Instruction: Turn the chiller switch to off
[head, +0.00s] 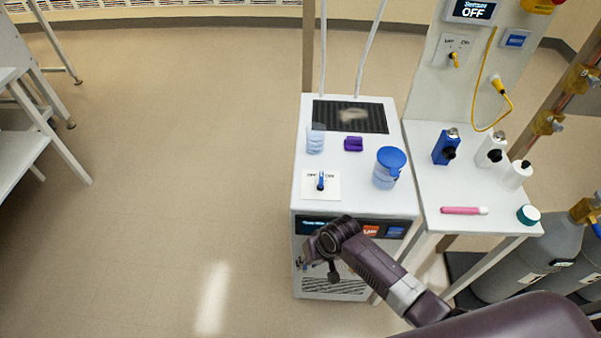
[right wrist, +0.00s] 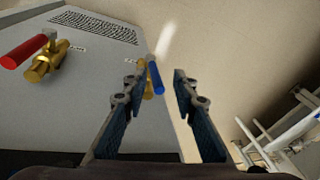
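The white chiller (head: 310,260) stands in the middle of the head view. On its top is a white plate marked OFF on the left and ON on the right, carrying the chiller switch (head: 321,181) with a small blue lever. The lever looks near upright between the labels; its exact setting is too small to tell. My right gripper (head: 318,257) is by the chiller's front face, below the switch and apart from it. In the right wrist view it (right wrist: 157,75) is open, with a blue-handled valve (right wrist: 154,77) showing between its fingers. The switch is not in that view. My left gripper is out of view.
A clear jar (head: 315,139), a purple clip-like piece (head: 353,144) and a blue-lidded jar (head: 388,169) stand on the chiller top. A red-handled brass valve (right wrist: 38,62) sits on its front. Right is a side table (head: 440,226) with bottles. Floor at left is free.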

